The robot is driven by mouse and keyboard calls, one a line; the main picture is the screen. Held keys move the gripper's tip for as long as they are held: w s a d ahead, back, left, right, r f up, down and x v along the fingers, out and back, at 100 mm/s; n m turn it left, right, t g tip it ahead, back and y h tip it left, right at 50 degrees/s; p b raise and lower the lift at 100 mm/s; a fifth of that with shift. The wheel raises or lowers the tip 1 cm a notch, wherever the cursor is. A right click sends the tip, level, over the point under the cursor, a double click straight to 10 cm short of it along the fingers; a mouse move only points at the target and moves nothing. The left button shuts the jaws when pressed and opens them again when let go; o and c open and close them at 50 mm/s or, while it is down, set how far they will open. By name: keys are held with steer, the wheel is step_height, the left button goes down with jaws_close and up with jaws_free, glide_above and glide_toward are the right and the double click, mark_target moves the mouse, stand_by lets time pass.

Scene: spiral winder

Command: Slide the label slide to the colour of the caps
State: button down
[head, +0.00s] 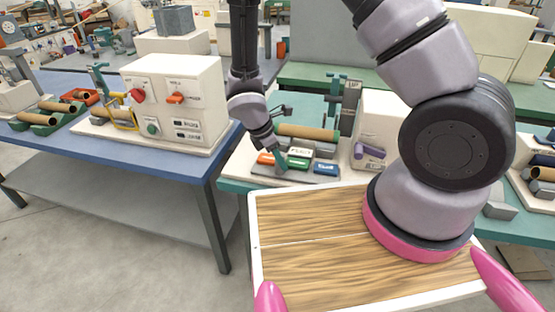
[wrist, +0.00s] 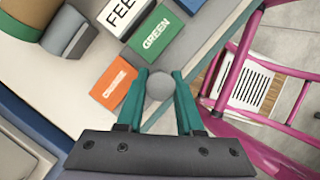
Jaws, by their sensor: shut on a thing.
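In the wrist view the teal fingers of my gripper (wrist: 160,92) are shut on a round grey knob (wrist: 159,86), which I take to be the label slide's knob. The knob is beside the orange label (wrist: 113,86) and the green label (wrist: 155,36) marked GREEN. In the head view my gripper (head: 281,161) is low at the front of the label row, between the orange label (head: 265,158) and the green label (head: 298,163). A blue label (head: 326,168) is to the right. The knob is hidden there.
A cardboard tube (head: 307,132) lies behind the labels. A FEED label (wrist: 122,14) is above the green one. A cream control box (head: 175,100) stands on the blue table at left. A pink frame (wrist: 235,65) is right in the wrist view.

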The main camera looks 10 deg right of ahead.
steer(key=c, duration=0.5)
jaws_free()
steer(key=shift+c, duration=0.2)
steer(key=v, duration=1)
steer(key=shift+r, duration=0.4)
steer(key=shift+a, duration=0.15)
steer(key=w+d+r+m+y, duration=0.1)
steer(key=d+r+m, duration=0.3)
steer(key=r, duration=0.3)
steer(key=d+r+m+t+y, duration=0.1)
steer(key=d+r+m, duration=0.3)
steer(key=r+m, duration=0.15)
steer(key=w+d+r+m+y, duration=0.1)
steer(key=d+r+m, duration=0.3)
steer(key=r, duration=0.3)
steer(key=s+d+r+m+t+y, duration=0.1)
steer(key=s+d+r+m+t, duration=0.1)
steer(key=r, duration=0.5)
steer(key=s+d+r+m+t+y, duration=0.2)
steer(key=s+d+r+m+t, duration=0.1)
steer(key=s+d+r+m, duration=0.2)
step_height(320, 180, up, 2)
steer(key=s+m, duration=0.2)
steer(key=m, duration=0.2)
steer(key=shift+r, duration=0.25)
